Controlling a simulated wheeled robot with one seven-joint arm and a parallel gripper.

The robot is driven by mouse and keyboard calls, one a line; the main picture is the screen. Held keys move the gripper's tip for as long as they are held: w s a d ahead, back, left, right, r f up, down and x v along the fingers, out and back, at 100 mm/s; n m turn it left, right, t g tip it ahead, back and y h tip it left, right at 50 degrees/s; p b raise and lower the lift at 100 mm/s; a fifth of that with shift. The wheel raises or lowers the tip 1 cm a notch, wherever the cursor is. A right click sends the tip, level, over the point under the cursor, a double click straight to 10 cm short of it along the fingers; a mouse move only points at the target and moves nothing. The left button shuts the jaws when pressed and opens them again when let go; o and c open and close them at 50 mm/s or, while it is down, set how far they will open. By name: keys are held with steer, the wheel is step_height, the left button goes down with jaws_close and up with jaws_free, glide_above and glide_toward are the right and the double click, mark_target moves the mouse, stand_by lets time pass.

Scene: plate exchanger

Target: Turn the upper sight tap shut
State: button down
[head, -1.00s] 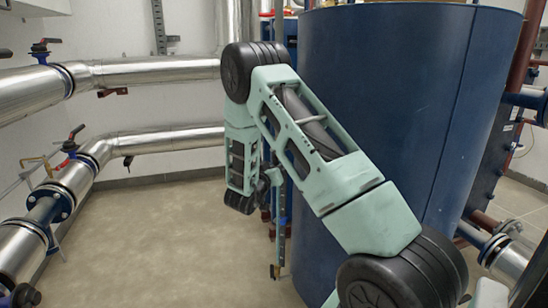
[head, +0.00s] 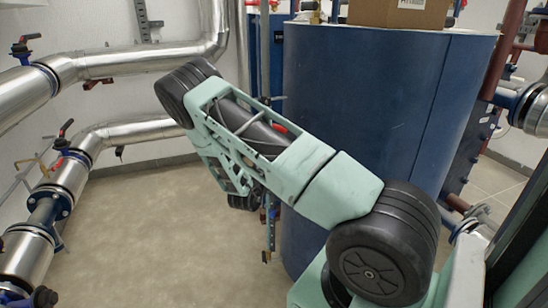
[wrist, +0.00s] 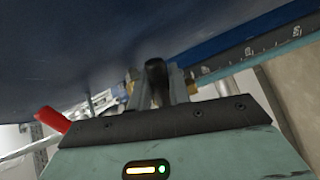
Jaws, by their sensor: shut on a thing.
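In the wrist view, the two fingers of my gripper (wrist: 160,92) stand on either side of a black handle (wrist: 156,72) and are shut on it. The sight gauge's marked scale (wrist: 250,50) runs off to the upper right beside the blue tank. In the head view, my arm hides the fingers and the upper tap. The lower part of the gauge (head: 269,225) shows there against the tank's left side.
The large blue tank (head: 385,110) stands close to my arm, with a cardboard box (head: 400,12) on top. A red handle (wrist: 52,119) lies left of my gripper in the wrist view. Silver pipes (head: 140,62) line the left wall. The floor (head: 160,220) between is clear.

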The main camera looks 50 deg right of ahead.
steer(key=shift+s+r+n+p, duration=0.1)
steer(key=shift+r+n+p, duration=0.3)
steer(key=shift+n+p, duration=0.25)
steer(key=shift+r+n+p, duration=0.4)
steer(key=shift+n, duration=0.35)
steer(key=c, duration=1.3)
jaws_free()
steer(key=v, duration=1.7)
steer(key=shift+s+a, duration=0.15)
steer(key=shift+a, duration=0.1)
